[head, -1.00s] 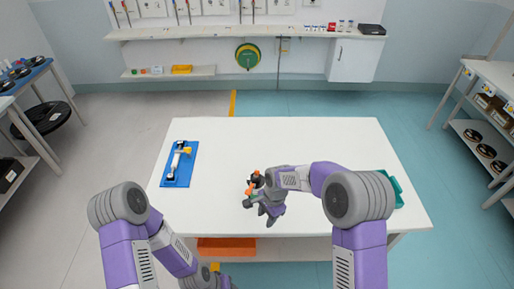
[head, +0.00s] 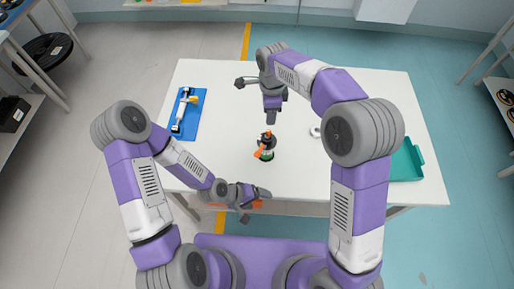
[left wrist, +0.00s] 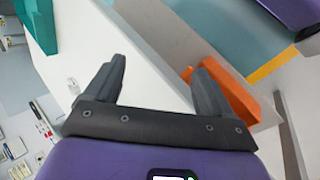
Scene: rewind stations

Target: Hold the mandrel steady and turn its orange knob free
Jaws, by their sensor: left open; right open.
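The mandrel (head: 267,146) stands near the middle of the white table, a small dark upright with green low down. Its orange knob (head: 268,134) is on top, and another orange part sticks out at its lower left. My left gripper (head: 257,205) is open and empty at the table's front edge, in front of the mandrel and apart from it.
A blue tray (head: 178,133) with a white, black and yellow part lies at the table's left. A white ring (head: 315,131) lies right of the mandrel, partly by my right arm. A teal tray (head: 411,174) is at the right edge. An orange box (left wrist: 238,101) sits below the front edge.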

